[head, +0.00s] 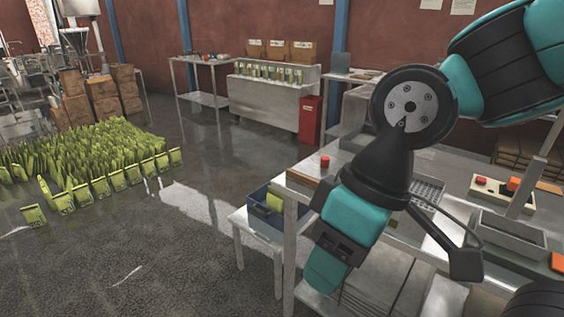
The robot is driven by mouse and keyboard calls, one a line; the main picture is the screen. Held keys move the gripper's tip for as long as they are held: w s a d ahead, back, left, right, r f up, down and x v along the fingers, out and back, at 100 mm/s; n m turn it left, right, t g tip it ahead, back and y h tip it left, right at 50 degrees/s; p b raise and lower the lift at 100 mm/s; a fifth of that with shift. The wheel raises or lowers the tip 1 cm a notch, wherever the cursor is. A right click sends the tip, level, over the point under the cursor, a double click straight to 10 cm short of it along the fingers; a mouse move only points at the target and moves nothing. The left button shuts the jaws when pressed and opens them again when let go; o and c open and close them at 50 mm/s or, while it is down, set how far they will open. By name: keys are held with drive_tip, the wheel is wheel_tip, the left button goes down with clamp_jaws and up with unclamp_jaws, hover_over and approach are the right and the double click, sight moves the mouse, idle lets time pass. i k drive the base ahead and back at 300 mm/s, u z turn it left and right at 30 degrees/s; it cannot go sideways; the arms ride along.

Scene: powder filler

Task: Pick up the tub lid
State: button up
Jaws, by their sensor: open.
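No tub lid can be told for sure in the head view. A small red round piece (325,161), possibly a cap or lid, stands on the near metal bench (293,216), left of my arm. My gripper (390,235) hangs in front of this bench, pointing down, with its black and teal parts spread apart. It looks open, and I see nothing held in it. My arm and gripper hide much of the bench top behind them.
A dark blue bin (259,212) with a green packet stands on a low table left of the bench. Small control boxes with red and orange parts (482,180) sit at right. Green pouches (85,160) cover the floor at left. The middle floor is clear.

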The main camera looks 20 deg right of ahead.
sight(318, 167)
drive_tip(key=u, duration=0.05)
drive_tip(key=i, duration=1.15)
drive_tip(key=z, duration=0.3)
